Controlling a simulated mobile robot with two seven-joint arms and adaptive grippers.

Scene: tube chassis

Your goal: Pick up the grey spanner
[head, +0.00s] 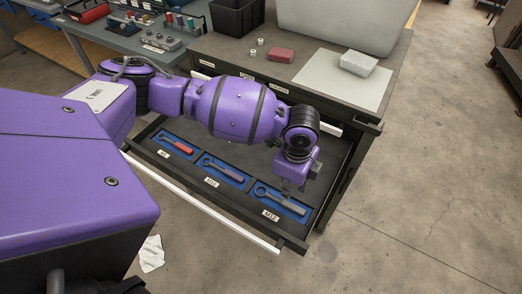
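The grey spanner (293,207) lies in the nearest blue recess of an open drawer, by the label M12, with its ring end at the left. My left arm reaches in from the left over the drawer. My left gripper (288,187) points down just above the grey spanner's middle and hides part of it. Its fingers are small and dark, so I cannot tell whether they are open or touching the spanner. My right gripper is not in view.
A red spanner (178,144) and a purple spanner (222,169) lie in other recesses of the drawer (276,237). The worktop (225,47) above holds a grey bin (345,20), a red block (281,55) and a pale box (358,63). A white rag (151,254) lies on the floor.

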